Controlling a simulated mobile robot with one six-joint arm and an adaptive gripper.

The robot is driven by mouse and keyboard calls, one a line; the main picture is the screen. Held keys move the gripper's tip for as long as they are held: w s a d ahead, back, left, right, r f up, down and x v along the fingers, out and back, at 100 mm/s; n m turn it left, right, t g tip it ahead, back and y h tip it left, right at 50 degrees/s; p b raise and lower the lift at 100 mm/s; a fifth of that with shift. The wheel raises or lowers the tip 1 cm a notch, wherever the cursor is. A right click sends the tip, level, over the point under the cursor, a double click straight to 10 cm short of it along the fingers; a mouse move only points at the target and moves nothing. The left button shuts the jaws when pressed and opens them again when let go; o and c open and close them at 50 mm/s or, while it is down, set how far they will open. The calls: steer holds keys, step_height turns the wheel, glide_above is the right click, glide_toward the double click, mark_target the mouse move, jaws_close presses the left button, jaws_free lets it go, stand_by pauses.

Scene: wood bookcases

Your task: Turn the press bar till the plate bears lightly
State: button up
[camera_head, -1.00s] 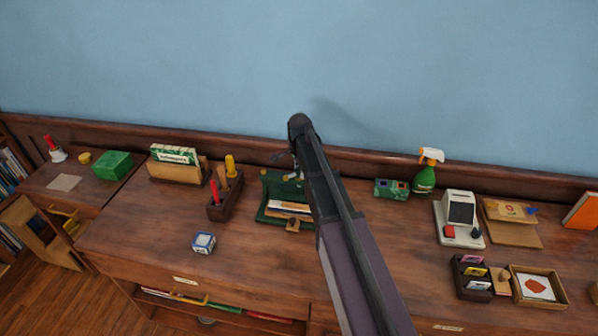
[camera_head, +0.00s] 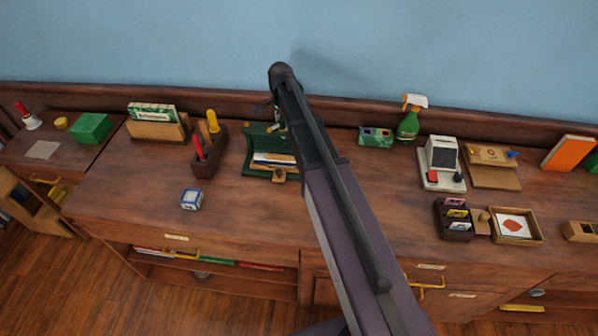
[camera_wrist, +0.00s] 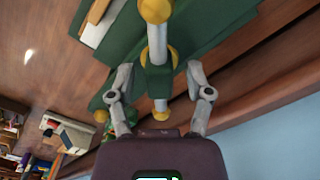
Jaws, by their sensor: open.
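The green press (camera_head: 256,142) stands on the cabinet top near the wall, partly hidden by my arm in the head view. Papers or books (camera_head: 273,158) lie in it. In the wrist view the press bar (camera_wrist: 157,42) is a grey rod with yellow knobs, crossing a green and yellow hub. My gripper (camera_wrist: 160,74) is open, its fingers on either side of the bar's near part with gaps visible. A yellow knob lies between the fingers. I cannot tell whether the plate touches the papers.
A dark holder (camera_head: 209,152) with red and yellow handles stands left of the press. A blue and white cube (camera_head: 191,199) lies in front. A green circuit box (camera_head: 375,136) and spray bottle (camera_head: 409,122) stand to the right. The wall is close behind.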

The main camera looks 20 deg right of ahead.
steer(key=shift+n, duration=0.3)
